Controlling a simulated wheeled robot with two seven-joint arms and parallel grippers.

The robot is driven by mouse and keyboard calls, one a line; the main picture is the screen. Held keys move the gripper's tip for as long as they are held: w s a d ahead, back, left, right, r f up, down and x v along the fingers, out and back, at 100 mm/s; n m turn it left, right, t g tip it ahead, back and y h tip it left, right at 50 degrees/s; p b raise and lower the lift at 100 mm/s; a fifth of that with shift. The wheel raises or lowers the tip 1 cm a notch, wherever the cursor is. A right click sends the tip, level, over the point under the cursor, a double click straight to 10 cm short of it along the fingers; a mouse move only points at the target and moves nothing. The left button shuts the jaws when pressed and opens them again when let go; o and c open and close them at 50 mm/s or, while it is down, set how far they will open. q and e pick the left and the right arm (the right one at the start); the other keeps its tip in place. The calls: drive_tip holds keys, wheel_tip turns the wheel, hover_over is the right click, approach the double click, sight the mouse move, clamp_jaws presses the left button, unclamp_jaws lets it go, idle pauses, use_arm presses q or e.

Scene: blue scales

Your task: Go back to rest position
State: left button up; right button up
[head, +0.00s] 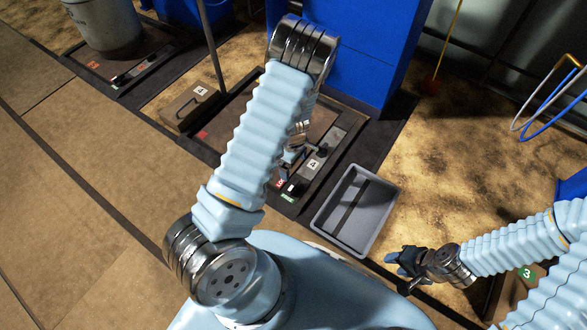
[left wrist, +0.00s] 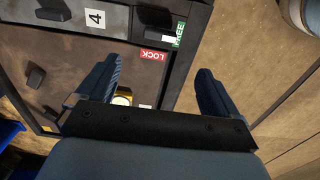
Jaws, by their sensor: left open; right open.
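My left gripper (head: 288,160) is over the scale with the number 4 label, mostly hidden behind my left arm in the head view. In the left wrist view the left gripper (left wrist: 153,80) is open, its two fingers wide apart with nothing held between them. The scale's brown plate (left wrist: 90,65) and a red LOCK label (left wrist: 153,55) show below it. A small yellow-rimmed round object (left wrist: 122,97) shows beside the left finger. My right gripper (head: 396,272) is open and empty, low at the right, just right of the grey tray.
An empty-looking grey tray (head: 383,207) lies on the floor between my grippers. A tall blue cabinet (head: 350,55) stands behind the scale. A brown box (head: 188,106) and a grey bin (head: 104,22) stand at the left. Hoops (head: 545,110) stand at the right. The left floor is clear.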

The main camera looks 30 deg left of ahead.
use_arm(q)
drive_tip(key=shift+r, duration=0.35)
drive_tip(key=s+d+r+m+h+p, duration=0.2)
drive_tip(key=s+d+r+m+p, duration=0.1)
drive_tip(key=s+d+m, duration=0.4)
drive_tip(key=s+d+r+m+h+p, duration=0.2)
drive_tip(key=s+d+r+m+p, duration=0.2)
drive_tip(key=s+d+m, duration=0.3)
drive_tip(key=shift+d+r+m+t+p, duration=0.35)
drive_tip(key=shift+d+m+p, duration=0.3)
drive_tip(key=shift+d, duration=0.45)
drive_tip(key=shift+s+f, duration=0.1)
